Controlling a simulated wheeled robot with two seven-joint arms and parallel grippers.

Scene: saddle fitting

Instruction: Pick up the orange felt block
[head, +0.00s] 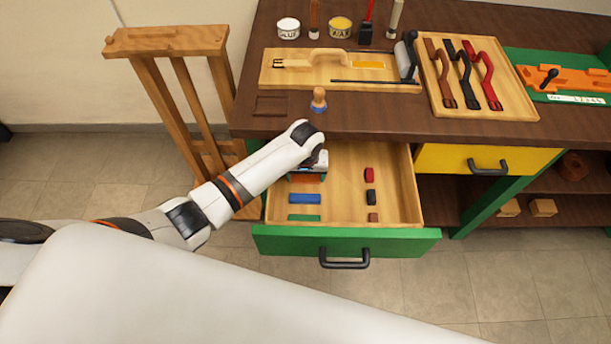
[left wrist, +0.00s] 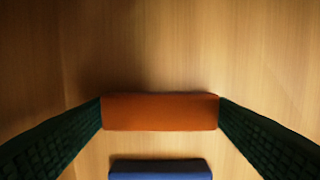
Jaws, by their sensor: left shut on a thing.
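The orange felt block (left wrist: 160,112) is a long bar between the two dark green fingers of my left gripper in the left wrist view. Both fingertips touch its ends, so the gripper is shut on it. In the head view my left gripper (head: 307,172) reaches down into the open drawer (head: 335,187), at its back left. There the orange block (head: 306,178) shows only as a thin strip beneath the gripper. I cannot tell whether the block is touching the drawer floor. My right gripper is not in view.
A blue block (head: 305,199) lies just in front of the orange one, and a green one (head: 304,217) further forward. Red (head: 369,174), black (head: 371,197) and brown (head: 373,217) pieces lie at the right. The workbench top (head: 365,117) overhangs the drawer's back.

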